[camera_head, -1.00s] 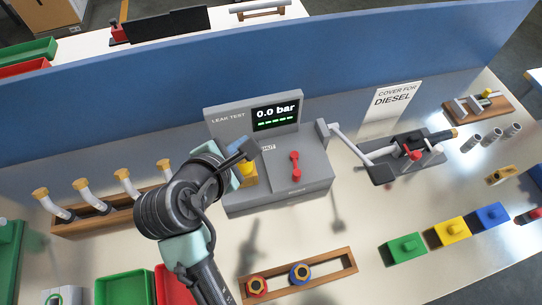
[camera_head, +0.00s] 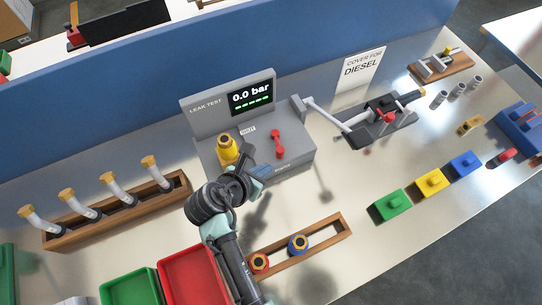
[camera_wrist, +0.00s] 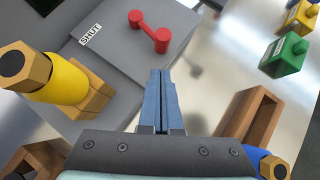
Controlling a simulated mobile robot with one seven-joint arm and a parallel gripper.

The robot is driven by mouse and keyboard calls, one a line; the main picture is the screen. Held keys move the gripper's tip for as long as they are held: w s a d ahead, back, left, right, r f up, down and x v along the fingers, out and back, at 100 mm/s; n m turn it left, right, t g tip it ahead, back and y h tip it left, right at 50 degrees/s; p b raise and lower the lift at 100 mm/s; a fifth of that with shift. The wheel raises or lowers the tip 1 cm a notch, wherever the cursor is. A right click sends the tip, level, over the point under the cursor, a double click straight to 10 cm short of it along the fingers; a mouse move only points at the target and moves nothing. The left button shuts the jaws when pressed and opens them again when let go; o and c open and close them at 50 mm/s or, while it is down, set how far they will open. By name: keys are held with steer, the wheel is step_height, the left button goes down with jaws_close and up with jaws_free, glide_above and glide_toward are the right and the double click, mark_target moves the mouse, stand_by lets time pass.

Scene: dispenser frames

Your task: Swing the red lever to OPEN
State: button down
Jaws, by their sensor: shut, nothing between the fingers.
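The red lever (camera_head: 277,143) sits on the top of the grey leak test box (camera_head: 295,157), right of the SHUT label (camera_head: 248,131). In the wrist view the red lever (camera_wrist: 150,32) lies beyond my fingertips, a bar with a round knob at each end, and the SHUT label (camera_wrist: 90,35) is to its left. A small mark on the box's front side is too small to read. My gripper (camera_head: 262,170) is at the box's front edge, below the lever in the picture. In the wrist view my gripper (camera_wrist: 161,72) has its blue fingers together, empty and apart from the lever.
A yellow fitting (camera_head: 228,150) stands on the box left of the lever. The display (camera_head: 251,97) reads 0.0 bar. A wooden rack (camera_head: 330,236) with two ringed caps lies in front. A grey handle arm (camera_head: 325,112) stands right of the box.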

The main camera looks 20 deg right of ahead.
mark_target(282, 156)
steer(key=shift+w+d+r, duration=0.1)
steer(key=shift+w+d, duration=0.35)
steer(key=shift+d, duration=0.2)
steer(key=shift+w+d, duration=0.4)
steer(key=shift+d, duration=0.2)
steer(key=shift+p, duration=0.35)
steer(key=shift+s+d+r+p, duration=0.3)
steer(key=shift+d+p, duration=0.15)
steer(key=shift+p, duration=0.5)
steer(key=shift+s+d+f+p, duration=0.2)
steer(key=shift+d+f+p, duration=0.1)
steer(key=shift+d+p, duration=0.4)
steer(key=shift+a, duration=0.15)
